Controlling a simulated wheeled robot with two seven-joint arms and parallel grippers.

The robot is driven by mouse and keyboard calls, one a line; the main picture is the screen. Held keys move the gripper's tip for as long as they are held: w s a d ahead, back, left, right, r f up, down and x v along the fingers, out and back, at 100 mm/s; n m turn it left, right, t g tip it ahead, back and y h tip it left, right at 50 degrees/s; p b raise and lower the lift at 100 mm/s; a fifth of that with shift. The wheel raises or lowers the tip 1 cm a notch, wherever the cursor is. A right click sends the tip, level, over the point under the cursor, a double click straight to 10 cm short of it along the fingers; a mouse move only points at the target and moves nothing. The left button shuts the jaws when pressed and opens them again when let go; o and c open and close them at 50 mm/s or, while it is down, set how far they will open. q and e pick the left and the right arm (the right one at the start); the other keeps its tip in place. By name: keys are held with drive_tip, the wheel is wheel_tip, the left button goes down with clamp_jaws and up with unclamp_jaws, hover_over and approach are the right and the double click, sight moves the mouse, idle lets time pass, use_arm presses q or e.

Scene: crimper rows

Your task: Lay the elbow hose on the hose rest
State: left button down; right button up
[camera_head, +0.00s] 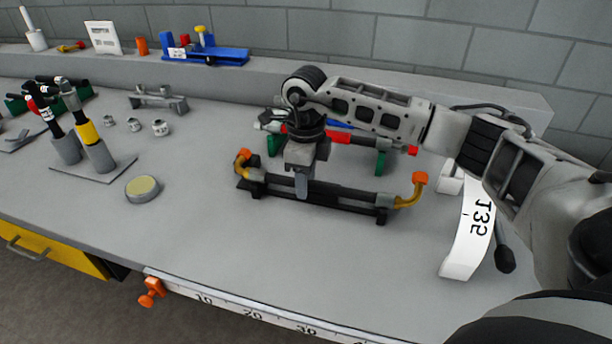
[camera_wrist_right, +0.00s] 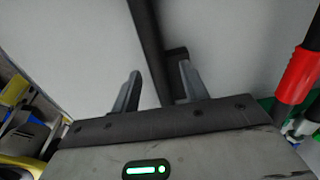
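The elbow hose (camera_head: 350,194) is a dark tube with grey collars, yellow elbows and orange end caps. In the head view it lies lengthwise along a low black rail with end blocks, which looks like the hose rest (camera_head: 330,203). I cannot tell how fully it is seated. My right gripper (camera_head: 302,190) points down at the hose's middle and hides part of it. In the right wrist view its two fingers (camera_wrist_right: 157,88) stand apart on either side of a dark bar (camera_wrist_right: 148,40), with gaps beside it. My left gripper is not in view.
A red-and-black tool (camera_head: 340,137) lies on green supports just behind. A white curved piece (camera_head: 466,240) stands at right. Upright tools in grey cups (camera_head: 98,155), a round yellow-topped tin (camera_head: 143,188) and small fittings are at left. The front bench middle is clear.

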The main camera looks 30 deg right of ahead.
drive_tip(key=shift+f, duration=0.1)
drive_tip(key=shift+r, duration=0.25)
wheel_tip(320, 180, up, 16)
drive_tip(key=shift+f, duration=0.15)
idle(0.3)
